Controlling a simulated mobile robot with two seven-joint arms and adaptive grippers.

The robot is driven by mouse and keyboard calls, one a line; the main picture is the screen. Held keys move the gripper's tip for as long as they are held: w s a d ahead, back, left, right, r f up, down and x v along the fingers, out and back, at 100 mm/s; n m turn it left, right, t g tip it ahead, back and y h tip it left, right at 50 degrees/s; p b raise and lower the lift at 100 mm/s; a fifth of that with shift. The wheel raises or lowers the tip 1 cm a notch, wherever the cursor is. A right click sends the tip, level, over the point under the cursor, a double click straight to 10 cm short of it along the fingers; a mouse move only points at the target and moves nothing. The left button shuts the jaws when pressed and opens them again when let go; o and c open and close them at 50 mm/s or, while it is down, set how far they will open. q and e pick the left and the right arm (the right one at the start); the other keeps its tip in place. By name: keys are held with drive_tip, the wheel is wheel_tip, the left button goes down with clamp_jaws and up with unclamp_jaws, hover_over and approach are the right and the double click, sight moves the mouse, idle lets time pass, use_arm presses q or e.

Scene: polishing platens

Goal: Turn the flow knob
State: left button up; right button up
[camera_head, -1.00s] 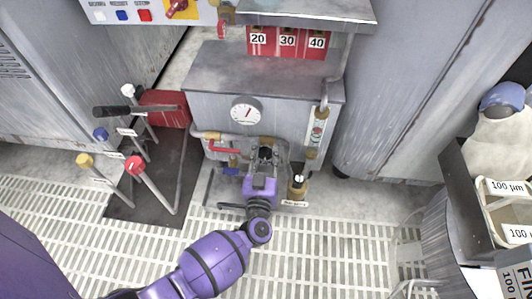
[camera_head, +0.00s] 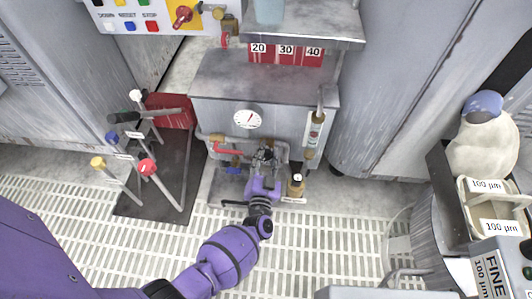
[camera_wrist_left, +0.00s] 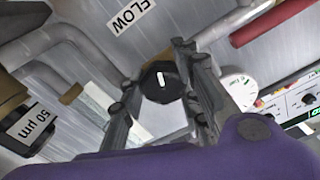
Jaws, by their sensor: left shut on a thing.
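The flow knob (camera_wrist_left: 161,82) is black with a white pointer line, and in the left wrist view it sits between my fingers. A FLOW label (camera_wrist_left: 132,14) is on the panel near it. My left gripper (camera_wrist_left: 160,92) is shut on the knob, one finger on each side. In the head view my left gripper (camera_head: 264,162) reaches the pipework low on the front of the grey cabinet (camera_head: 285,128), where it mostly hides the knob. My right gripper is not in view.
A white dial gauge (camera_head: 247,118) and a flow tube (camera_head: 314,130) are on the cabinet front. A red-handled pipe (camera_head: 228,152) runs close left of my gripper, and a brass fitting (camera_head: 295,185) stands right. Several levers (camera_head: 147,167) stand further left.

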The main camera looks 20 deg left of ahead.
use_arm(q)
drive_tip(key=shift+w+d+r+m, duration=0.1)
drive_tip(key=shift+w+d+m, duration=0.05)
drive_tip(key=shift+d+m, duration=0.35)
drive_tip(key=o, duration=1.1)
drive_tip(key=shift+a, duration=0.3)
